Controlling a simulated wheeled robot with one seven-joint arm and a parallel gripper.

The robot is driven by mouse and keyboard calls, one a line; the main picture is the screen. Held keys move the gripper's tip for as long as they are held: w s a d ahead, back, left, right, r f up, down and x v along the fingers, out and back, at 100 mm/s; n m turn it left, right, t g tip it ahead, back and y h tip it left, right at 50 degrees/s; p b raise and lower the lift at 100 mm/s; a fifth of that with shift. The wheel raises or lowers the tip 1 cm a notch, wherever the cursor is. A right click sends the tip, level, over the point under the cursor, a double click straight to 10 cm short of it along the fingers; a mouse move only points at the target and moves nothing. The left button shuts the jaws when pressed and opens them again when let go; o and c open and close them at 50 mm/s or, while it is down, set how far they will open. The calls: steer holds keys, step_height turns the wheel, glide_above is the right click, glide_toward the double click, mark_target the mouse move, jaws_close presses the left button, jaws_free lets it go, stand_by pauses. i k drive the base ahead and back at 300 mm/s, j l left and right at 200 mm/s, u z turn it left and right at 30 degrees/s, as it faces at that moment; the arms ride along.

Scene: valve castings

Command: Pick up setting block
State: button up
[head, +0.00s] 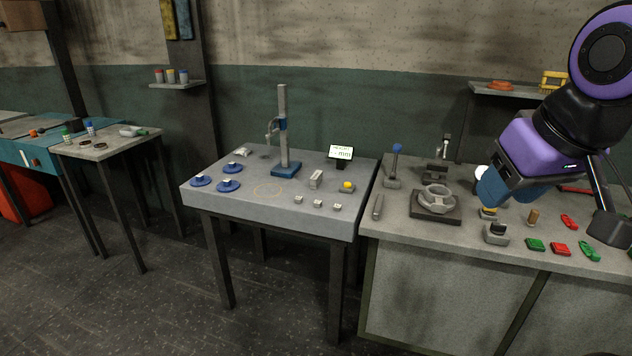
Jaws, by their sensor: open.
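A pale grey upright block (316,179), which looks like the setting block, stands on the grey surface plate (240,196) in the middle of the view. It is right of the blue-based height stand (286,168) and left of a yellow-topped piece (347,187). My arm hangs over the right bench, and the blue end at my gripper (498,188) is well right of the block and apart from it. My gripper is open; its fingertips are hard to make out. I see nothing held.
Several small grey pieces (318,204) lie near the plate's front edge. Three blue discs (228,185) are at left. A small display (340,153) stands behind the block. The right bench (400,222) carries a casting (436,197) on a dark base. Floor in front is clear.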

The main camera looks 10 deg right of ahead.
mark_target(317, 178)
steer(key=i+j+u, duration=0.35)
steer(key=i+u, duration=0.3)
steer(key=i, duration=0.25)
steer(key=i+j, duration=0.15)
steer(key=i, duration=0.3)
steer(key=i+j+z, duration=0.1)
steer(key=i, duration=0.4)
steer(key=i+j+z, duration=0.1)
steer(key=i+z, duration=0.15)
steer(key=z, duration=0.15)
steer(key=i+j+z, duration=0.5)
steer(key=z, duration=0.25)
steer(key=i+j+z, duration=0.2)
steer(key=z, duration=0.2)
steer(key=j, duration=0.1)
